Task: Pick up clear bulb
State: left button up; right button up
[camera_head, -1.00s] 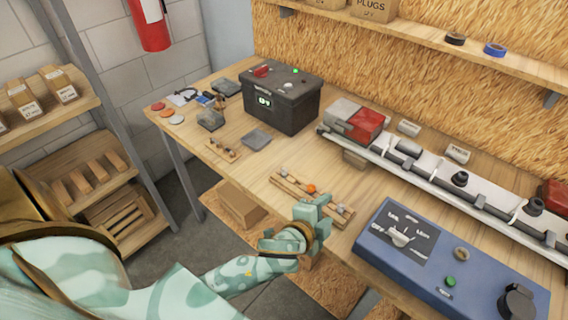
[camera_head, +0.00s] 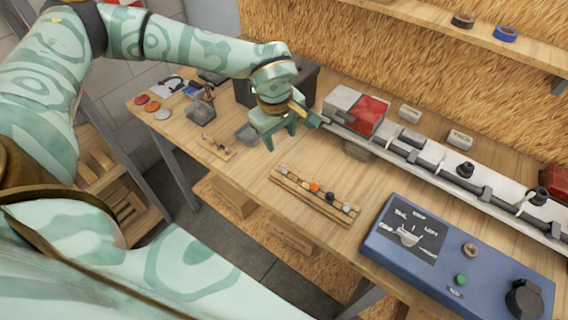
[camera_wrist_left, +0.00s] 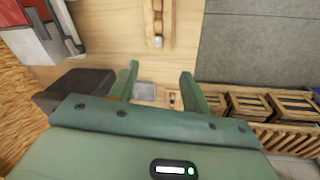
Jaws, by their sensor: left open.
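A wooden rack (camera_head: 305,199) lies near the front edge of the bench. It holds a small pale bulb (camera_head: 284,170) at the far left end, an orange bulb (camera_head: 314,187), a dark bulb (camera_head: 329,196) and a greyish bulb (camera_head: 346,207) at the near right end. I cannot tell for sure which pale one is the clear bulb. My left gripper (camera_head: 281,138) is open and empty, above the bench and beyond the rack, apart from it. In the left wrist view the gripper (camera_wrist_left: 158,82) has nothing between its fingers, and a pale bulb (camera_wrist_left: 158,41) shows ahead. My right gripper is out of view.
A dark battery box (camera_head: 305,80) stands partly behind my left gripper. A grey tray (camera_head: 247,133) and a small wooden rack (camera_head: 214,147) lie left of it.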

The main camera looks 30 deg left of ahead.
pick_arm(q)
jog(key=b, duration=0.1)
send_over(284, 166)
jog(key=s, duration=0.1)
jog(key=f, duration=1)
jog(key=shift+s, duration=0.2)
jog(key=f, duration=0.2)
jog(key=w+f, duration=0.1)
jog(key=f, duration=0.1)
jog(key=f+b, duration=0.1)
jog(key=f, duration=0.1)
jog(key=shift+w, duration=0.25)
jog(key=shift+r, duration=0.1)
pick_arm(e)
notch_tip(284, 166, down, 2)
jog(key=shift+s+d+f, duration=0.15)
pick_arm(q)
jog(key=c, duration=0.8)
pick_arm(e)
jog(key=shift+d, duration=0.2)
